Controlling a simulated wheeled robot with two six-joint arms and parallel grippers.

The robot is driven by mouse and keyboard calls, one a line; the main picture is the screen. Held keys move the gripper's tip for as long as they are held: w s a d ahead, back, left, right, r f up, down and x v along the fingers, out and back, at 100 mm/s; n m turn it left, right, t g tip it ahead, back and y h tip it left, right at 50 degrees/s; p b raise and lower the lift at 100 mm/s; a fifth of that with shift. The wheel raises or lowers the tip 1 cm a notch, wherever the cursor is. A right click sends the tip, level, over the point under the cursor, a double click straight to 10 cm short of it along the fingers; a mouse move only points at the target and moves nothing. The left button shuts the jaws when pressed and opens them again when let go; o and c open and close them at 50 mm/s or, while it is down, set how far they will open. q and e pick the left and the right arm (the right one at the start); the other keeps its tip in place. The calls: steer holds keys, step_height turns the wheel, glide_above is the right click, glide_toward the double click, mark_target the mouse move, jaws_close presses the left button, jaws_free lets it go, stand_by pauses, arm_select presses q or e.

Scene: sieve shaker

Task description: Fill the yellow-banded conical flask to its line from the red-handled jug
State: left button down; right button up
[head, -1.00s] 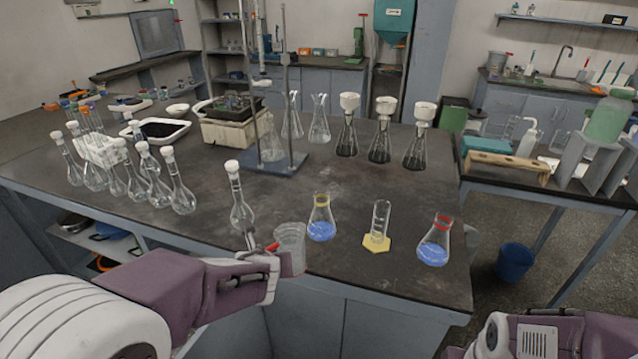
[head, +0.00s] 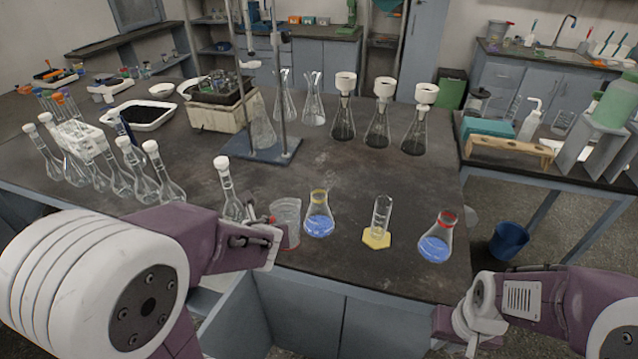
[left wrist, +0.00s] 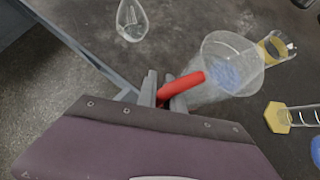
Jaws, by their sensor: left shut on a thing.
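The clear jug (head: 286,224) is beside the yellow-banded flask, just left of it in the head view. My left gripper (head: 268,222) is shut on its red handle (left wrist: 182,88). The jug (left wrist: 232,64) looks roughly upright, with bluish liquid inside. I cannot tell whether its base touches the bench. The yellow-banded conical flask (head: 319,216) stands upright with blue liquid in its lower part. Its yellow band (left wrist: 273,47) shows past the jug's rim in the left wrist view. My right gripper (head: 470,332) is low at the bench's front right, its fingers unclear.
A stoppered volumetric flask (head: 230,190) stands close left of the jug. A measuring cylinder on a yellow base (head: 377,238) and a red-banded flask (head: 437,240) stand to the right. A retort stand (head: 262,150) and funnel-topped flasks (head: 378,125) are behind. The centre bench is clear.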

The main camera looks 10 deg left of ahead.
mark_target(272, 210)
arm_select(q)
steer(key=shift+w+d+r+m+g+y+p, duration=0.35)
steer(key=shift+r+g+p, duration=0.55)
steer(key=shift+p, duration=2.7)
steer(key=shift+w+d+r+m+g+y+p, duration=0.4)
steer(key=shift+r+p, duration=0.95)
steer(key=shift+p, duration=2.25)
steer(key=shift+w+d+r+m+g+y+p, duration=0.25)
steer(key=shift+w+r+g+p, duration=0.65)
steer(key=shift+p, duration=2.7)
steer(key=shift+s+a+f+b, duration=0.2)
steer(key=shift+s+b, duration=0.05)
steer(key=shift+b, duration=0.1)
steer(key=shift+r+p, duration=0.2)
steer(key=shift+p, duration=0.2)
steer(key=shift+w+d+r+p, duration=0.1)
steer(key=shift+w+r+p, duration=0.05)
steer(key=shift+p, duration=0.35)
steer(key=shift+r+p, duration=0.2)
steer(key=shift+p, duration=0.25)
steer(key=p, duration=0.1)
steer(key=r+p, duration=0.1)
steer(key=p, duration=0.1)
steer(key=y+p, duration=0.1)
steer(key=shift+w+d+r+g, duration=0.25)
steer(key=shift+w+r+g, duration=0.05)
steer(key=shift+w, duration=0.05)
steer(key=shift+p, duration=0.3)
